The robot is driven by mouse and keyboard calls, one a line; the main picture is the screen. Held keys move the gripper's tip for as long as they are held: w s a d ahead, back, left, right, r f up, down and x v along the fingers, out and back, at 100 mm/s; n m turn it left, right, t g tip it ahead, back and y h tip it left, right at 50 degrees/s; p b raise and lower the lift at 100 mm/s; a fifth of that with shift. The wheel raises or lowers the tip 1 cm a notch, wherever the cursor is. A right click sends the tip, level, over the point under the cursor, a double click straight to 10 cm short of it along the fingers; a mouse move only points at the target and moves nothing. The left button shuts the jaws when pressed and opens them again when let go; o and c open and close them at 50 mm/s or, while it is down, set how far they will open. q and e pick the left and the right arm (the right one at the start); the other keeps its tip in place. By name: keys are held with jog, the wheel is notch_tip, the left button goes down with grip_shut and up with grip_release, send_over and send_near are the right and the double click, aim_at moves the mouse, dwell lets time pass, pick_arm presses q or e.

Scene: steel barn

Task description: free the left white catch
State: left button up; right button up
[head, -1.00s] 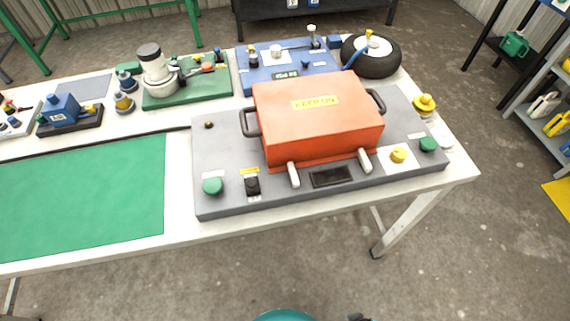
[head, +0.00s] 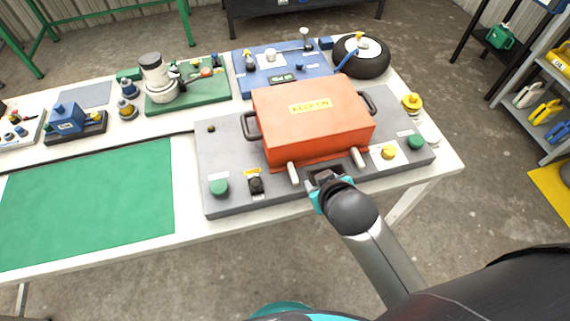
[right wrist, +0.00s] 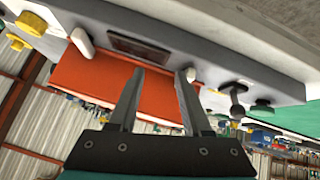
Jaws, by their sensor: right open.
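The left white catch (head: 293,173) is at the front lower edge of the orange box (head: 315,115), which has a "KEEP ON" label and dark side handles. It also shows in the right wrist view (right wrist: 190,75), close beside one fingertip. The right white catch (head: 358,157) is on the same edge and shows in the right wrist view (right wrist: 82,42). My right gripper (head: 324,178) is over the front of the grey base, between the two catches and nearer the left one. In the right wrist view its fingers (right wrist: 160,72) are apart with nothing between them. My left gripper is not in view.
The grey base (head: 222,150) carries a green button (head: 219,187), a black switch (head: 256,184), a yellow knob (head: 389,152) and another green button (head: 416,142). A dark panel (right wrist: 138,47) sits between the catches. A green mat (head: 90,200) lies clear at left.

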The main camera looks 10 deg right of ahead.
jog(key=w+a+r+t, duration=0.1)
jog(key=w+r+t, duration=0.1)
jog(key=w+r, duration=0.1)
jog(key=w+a+r+n+t+y, duration=0.1)
jog(key=w+r+t, duration=0.1)
jog(key=w+r, duration=0.1)
jog(key=w+a+r+n+t, duration=0.1)
jog(key=w+r+t, duration=0.1)
jog(key=r, duration=0.3)
jog(key=shift+w+a, duration=0.2)
jog(key=shift+w, duration=0.7)
jog(key=a+r+n+t+y, duration=0.1)
jog(key=a+r+n+y, duration=1.4)
jog(key=r, duration=0.3)
jog(key=s+a+n+g+y, duration=0.4)
jog(key=s+a+n+g, duration=0.15)
jog(key=n+g, duration=0.3)
jog(key=n+g+h+p, duration=0.1)
jog(key=n+g+h, duration=0.65)
jog(key=h, duration=1.15)
send_near(293, 171)
jog(key=shift+n, duration=0.3)
jog(key=f, duration=0.8)
jog(key=shift+s+a+f, duration=0.2)
jog(key=shift+f, duration=0.15)
